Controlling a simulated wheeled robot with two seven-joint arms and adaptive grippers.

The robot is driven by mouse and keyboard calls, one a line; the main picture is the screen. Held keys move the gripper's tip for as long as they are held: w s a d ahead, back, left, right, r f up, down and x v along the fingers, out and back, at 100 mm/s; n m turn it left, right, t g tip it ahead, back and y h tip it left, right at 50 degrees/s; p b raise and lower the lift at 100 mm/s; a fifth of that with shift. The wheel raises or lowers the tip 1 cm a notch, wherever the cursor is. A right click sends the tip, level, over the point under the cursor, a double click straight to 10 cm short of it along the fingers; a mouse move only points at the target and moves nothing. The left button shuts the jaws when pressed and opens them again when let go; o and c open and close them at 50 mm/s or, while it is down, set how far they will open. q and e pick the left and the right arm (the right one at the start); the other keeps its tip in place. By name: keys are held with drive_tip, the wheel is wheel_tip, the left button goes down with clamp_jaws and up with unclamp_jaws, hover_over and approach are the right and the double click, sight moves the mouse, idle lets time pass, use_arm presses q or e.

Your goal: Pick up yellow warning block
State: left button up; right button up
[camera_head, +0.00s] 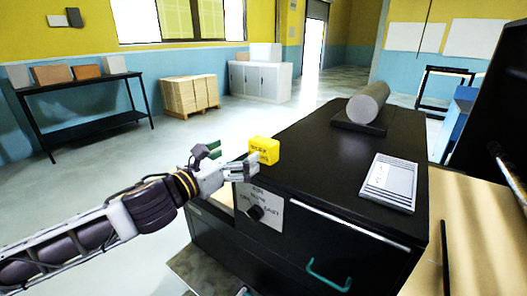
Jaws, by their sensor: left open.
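The yellow warning block (264,150) sits near the left edge of the black cabinet top (318,165), with dark lettering on its front face. My left gripper (229,160) comes in from the left and is open. Its fingers are at the left side of the block, one finger close to the block's lower front. I cannot tell whether it touches the block. My right gripper is not in view.
A grey roll (368,102) lies on a dark stand at the back of the cabinet top. A grey-white flat panel (389,182) lies at the right. The middle of the top is clear.

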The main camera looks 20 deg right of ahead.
sight(264, 140)
use_arm(q)
drive_tip(key=shift+b+x, duration=0.5)
drive_tip(key=shift+x, duration=2.65)
drive_tip(key=shift+b+x, duration=0.75)
drive_tip(key=shift+x, duration=1.85)
drive_tip(key=shift+s+d+f, duration=0.1)
drive_tip(key=shift+s+f, duration=0.05)
drive_tip(key=shift+c, duration=0.4)
drive_tip(key=c, duration=1.1)
drive_tip(key=shift+o, duration=0.2)
drive_tip(key=shift+r, duration=0.2)
